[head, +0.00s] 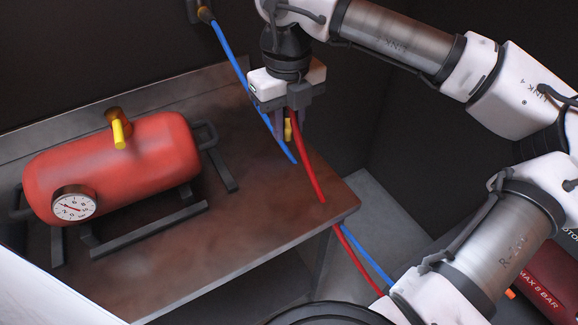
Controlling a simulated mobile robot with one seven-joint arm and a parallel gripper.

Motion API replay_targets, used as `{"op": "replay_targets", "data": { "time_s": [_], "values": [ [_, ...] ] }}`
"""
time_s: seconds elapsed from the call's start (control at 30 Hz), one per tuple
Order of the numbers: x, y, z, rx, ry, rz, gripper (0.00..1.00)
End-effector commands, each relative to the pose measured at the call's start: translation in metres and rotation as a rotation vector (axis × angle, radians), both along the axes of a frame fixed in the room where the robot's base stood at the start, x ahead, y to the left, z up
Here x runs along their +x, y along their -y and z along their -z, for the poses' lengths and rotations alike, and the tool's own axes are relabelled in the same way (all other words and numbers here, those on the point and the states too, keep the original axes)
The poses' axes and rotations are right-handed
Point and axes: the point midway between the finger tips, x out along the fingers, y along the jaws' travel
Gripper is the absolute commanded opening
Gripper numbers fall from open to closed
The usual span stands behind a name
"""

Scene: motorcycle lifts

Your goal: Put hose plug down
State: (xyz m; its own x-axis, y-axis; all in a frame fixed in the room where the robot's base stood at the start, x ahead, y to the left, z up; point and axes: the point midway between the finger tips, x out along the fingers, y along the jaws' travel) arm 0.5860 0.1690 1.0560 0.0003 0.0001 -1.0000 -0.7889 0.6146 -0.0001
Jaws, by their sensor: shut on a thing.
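The hose plug (288,130) is a small yellow, brass-like piece, mostly hidden between the fingers. My gripper (284,126) is shut on it and points down over the right part of the brown metal bench (240,225). A red hose (310,170) runs from beside the fingers down across the bench's right edge. How the hose joins the plug is hidden. I cannot tell whether the plug touches the bench.
A red air tank (165,150) with a dial gauge (75,206) and a yellow-handled valve (118,132) stands on the bench at left. A blue hose (232,65) hangs from a wall fitting (205,14) and passes behind my gripper. The bench's front middle is clear.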

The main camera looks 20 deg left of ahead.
Motion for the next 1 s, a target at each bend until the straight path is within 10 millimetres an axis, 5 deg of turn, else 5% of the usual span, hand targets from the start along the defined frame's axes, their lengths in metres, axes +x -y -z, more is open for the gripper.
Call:
{"op": "replay_targets", "data": {
  "time_s": [0.3,0.73,1.0],
  "values": [
    [-0.001,0.0,0.073,0.002,-0.004,0.0,0.0],
    [0.0,0.0,0.123,0.001,-0.002,0.0,0.0],
    [0.0,0.0,0.129,0.001,0.001,0.0,0.0]
  ]
}}
